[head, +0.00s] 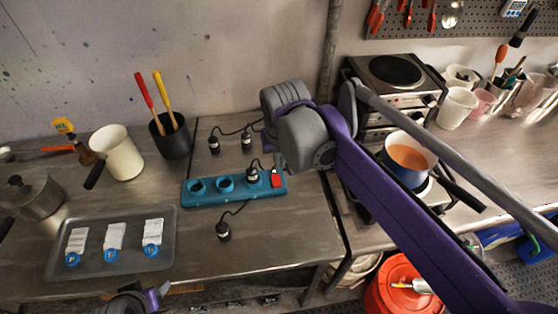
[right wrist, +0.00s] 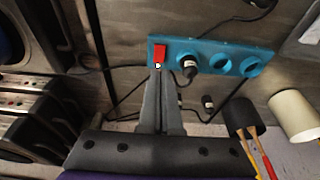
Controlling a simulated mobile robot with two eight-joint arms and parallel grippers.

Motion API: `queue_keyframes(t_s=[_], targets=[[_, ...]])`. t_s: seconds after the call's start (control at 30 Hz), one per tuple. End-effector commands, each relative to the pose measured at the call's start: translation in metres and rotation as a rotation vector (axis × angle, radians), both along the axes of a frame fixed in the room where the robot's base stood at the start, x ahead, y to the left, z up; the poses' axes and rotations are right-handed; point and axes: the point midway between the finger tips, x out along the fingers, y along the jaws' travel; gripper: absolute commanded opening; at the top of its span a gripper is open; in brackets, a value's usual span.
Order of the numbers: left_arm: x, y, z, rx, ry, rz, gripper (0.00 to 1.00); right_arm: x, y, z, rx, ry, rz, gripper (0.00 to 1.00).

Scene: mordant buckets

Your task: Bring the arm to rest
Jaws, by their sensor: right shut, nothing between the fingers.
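My right arm (head: 400,200) reaches in from the right over the bench. My right gripper (right wrist: 159,75) is shut and empty in the right wrist view. Its fingertips appear beside the red switch (right wrist: 161,53) of the blue power strip (right wrist: 212,56); I cannot tell whether they touch it. In the head view the grey wrist hides most of the fingers. The strip (head: 208,190) lies on the bench, with the red switch (head: 276,179) at its right end and one black plug (head: 253,176) in it. Part of my left arm (head: 135,301) shows at the bottom edge; its fingers are not clear.
Loose black plugs (head: 223,232) lie around the strip. A grey tray (head: 165,267) with labelled items is at left, a black cup (head: 172,142) behind it. A blue pot (head: 407,172) with orange liquid stands on a burner at right, near my arm. An orange bucket (head: 392,290) is below.

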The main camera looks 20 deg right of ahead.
Motion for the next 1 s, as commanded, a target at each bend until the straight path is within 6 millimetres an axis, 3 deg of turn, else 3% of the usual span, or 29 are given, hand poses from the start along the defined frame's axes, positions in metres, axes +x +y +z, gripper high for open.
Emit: queue_keyframes(t_s=[0.47,0.63,0.8,1.0], targets=[[0.000,0.000,0.000,0.000,0.000,0.000,0.69,-0.004,0.001,-0.002,0.000,-0.005,0.007,0.00],[0.000,0.000,0.000,0.000,0.000,0.000,0.69,-0.040,0.005,-0.024,-0.001,-0.064,0.065,0.00],[0.000,0.000,0.000,0.000,0.000,0.000,0.69,-0.092,0.012,-0.064,-0.013,-0.157,0.159,0.00],[0.000,0.000,0.000,0.000,0.000,0.000,0.69,-0.132,0.017,-0.103,-0.027,-0.236,0.233,0.00]])
